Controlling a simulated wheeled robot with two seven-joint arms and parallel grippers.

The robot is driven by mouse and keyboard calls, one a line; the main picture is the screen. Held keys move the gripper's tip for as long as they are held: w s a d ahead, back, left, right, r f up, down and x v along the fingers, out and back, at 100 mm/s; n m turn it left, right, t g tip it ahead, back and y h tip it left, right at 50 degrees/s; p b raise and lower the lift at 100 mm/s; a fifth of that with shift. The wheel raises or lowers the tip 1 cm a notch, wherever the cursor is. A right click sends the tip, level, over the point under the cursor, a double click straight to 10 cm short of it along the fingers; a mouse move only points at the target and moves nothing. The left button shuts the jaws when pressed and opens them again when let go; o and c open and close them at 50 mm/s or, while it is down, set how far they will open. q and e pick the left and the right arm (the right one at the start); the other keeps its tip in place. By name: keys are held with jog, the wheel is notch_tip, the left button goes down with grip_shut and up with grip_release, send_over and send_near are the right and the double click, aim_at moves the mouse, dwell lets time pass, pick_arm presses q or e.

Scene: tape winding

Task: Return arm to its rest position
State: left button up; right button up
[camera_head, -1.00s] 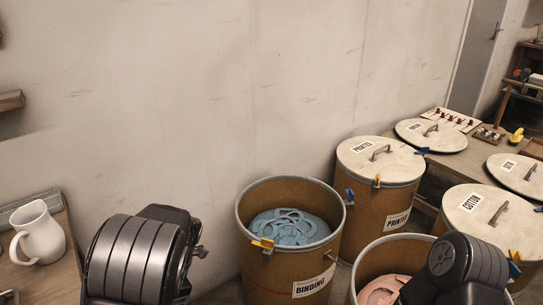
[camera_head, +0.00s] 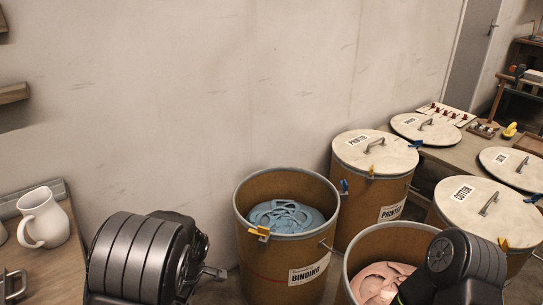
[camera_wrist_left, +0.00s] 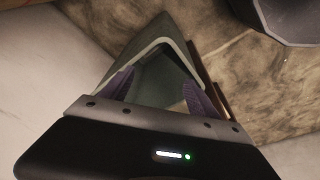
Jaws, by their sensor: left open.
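In the left wrist view my left gripper (camera_wrist_left: 158,90) is open, with a purple pad on each finger. A grey-green wedge-shaped thing shows beyond and between the fingers; I cannot tell what it is or whether it touches them. In the head view dark upper parts of my left arm (camera_head: 140,258) show at the lower left and of my right arm (camera_head: 465,265) at the lower right. Both grippers are outside the head view.
An open drum marked BINDING (camera_head: 288,250) holds blue strips (camera_head: 286,215). An open drum (camera_head: 352,262) with pink material is partly behind my right arm. Lidded drums (camera_head: 375,185) stand at right. A white mug (camera_head: 43,217) is on a wooden bench (camera_head: 60,270) at left.

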pick_arm(q)
jog(key=s+d+f+m+t+h, duration=0.1)
jog(key=s+d+f+m+h, duration=0.1)
jog(key=s+d+f+m, duration=0.3)
jog(key=s+d+f+m+t+h, duration=0.1)
jog(key=s+d+f+m, duration=0.25)
jog(key=f+m, duration=0.35)
jog(key=s+d+f+m+g+h, duration=0.1)
jog(key=s+d+f+h, duration=0.1)
jog(key=s+d, duration=0.35)
jog(key=s+d+f+m+g+h, duration=0.1)
jog(key=s+d+h, duration=0.1)
jog(key=s, duration=0.7)
notch_tip(320, 180, up, 18)
jog(key=p, duration=1.8)
jog(key=shift+n, duration=0.3)
jog(key=shift+w+f, duration=0.1)
jog(key=shift+f, duration=0.05)
